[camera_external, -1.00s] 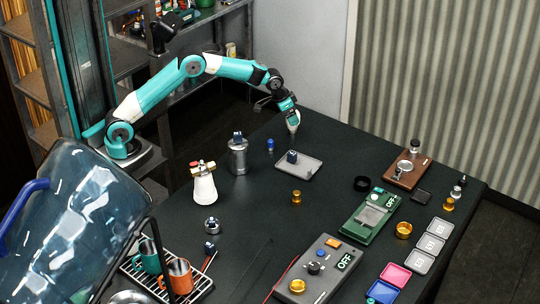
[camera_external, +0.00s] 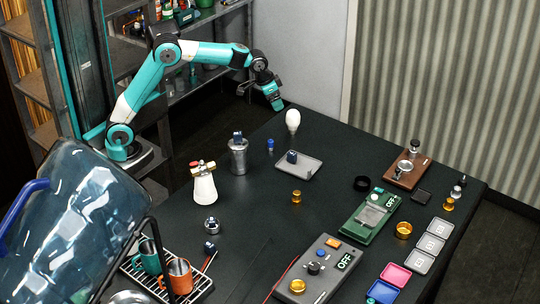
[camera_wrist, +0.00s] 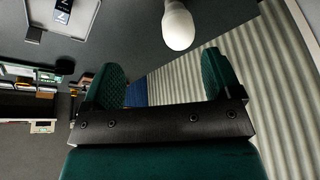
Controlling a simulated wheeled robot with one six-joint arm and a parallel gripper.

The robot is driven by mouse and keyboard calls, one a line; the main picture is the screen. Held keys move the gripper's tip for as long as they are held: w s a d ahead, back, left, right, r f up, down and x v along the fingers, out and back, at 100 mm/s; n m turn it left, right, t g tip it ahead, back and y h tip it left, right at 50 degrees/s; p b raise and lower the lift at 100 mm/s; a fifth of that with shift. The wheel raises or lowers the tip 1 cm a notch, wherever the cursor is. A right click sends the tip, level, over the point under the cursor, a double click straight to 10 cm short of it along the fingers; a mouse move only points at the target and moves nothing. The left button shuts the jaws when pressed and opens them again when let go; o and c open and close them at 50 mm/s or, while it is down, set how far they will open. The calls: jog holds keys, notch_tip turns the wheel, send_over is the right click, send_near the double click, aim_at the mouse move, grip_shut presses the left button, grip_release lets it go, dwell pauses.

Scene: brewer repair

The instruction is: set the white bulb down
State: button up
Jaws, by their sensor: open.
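The white bulb (camera_external: 293,121) stands upright on the dark table near its back edge, behind the grey tray. It also shows in the wrist view (camera_wrist: 178,26), at the top and beyond the fingertips. My gripper (camera_external: 277,103) is above and left of the bulb in the external view, apart from it. In the wrist view my gripper (camera_wrist: 163,72) has its two green fingers spread wide, with nothing between them.
A grey tray (camera_external: 312,167) with a dark blue block (camera_external: 291,157) lies just in front of the bulb. A small blue piece (camera_external: 270,145) and a grey canister (camera_external: 238,158) stand to the left. The table's back edge is close behind the bulb.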

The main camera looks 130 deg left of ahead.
jog(key=s+d+r+m, duration=0.1)
jog(key=s+d+r, duration=0.1)
jog(key=d, duration=1.1)
jog(key=s+d+f+m+g, duration=0.2)
jog(key=s+d+f, duration=0.2)
jog(key=s+d, duration=1.2)
jog(key=shift+s+m+y, duration=0.3)
jog(key=shift+s, duration=0.4)
